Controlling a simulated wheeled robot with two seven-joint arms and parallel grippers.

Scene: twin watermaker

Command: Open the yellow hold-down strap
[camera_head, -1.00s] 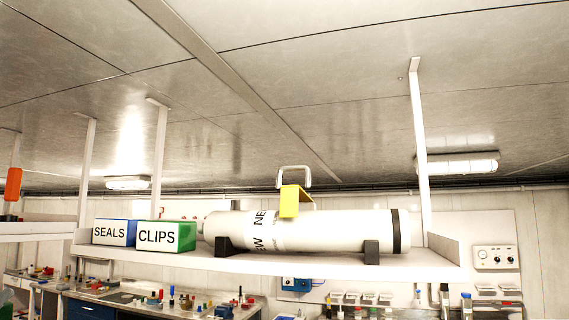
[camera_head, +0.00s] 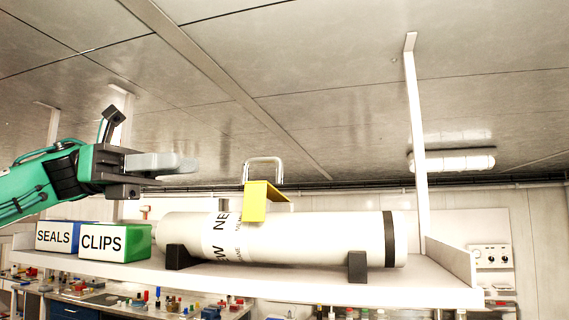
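The yellow hold-down strap (camera_head: 264,201) lies over the top of a white cylinder (camera_head: 320,236) on a hanging shelf. A grey metal loop handle (camera_head: 264,168) stands up just behind the strap. My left gripper (camera_head: 188,163) comes in from the left on a green arm. It is above the shelf's boxes and the cylinder's left end, to the left of the strap and apart from it. Its pale fingers point right and overlap in this side view, so the gap between them cannot be judged. My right gripper is not in view.
Black cradle blocks (camera_head: 357,266) support the cylinder on the white shelf (camera_head: 300,286). SEALS (camera_head: 54,236) and CLIPS (camera_head: 115,242) boxes stand at the shelf's left. A white post (camera_head: 416,140) rises at the right.

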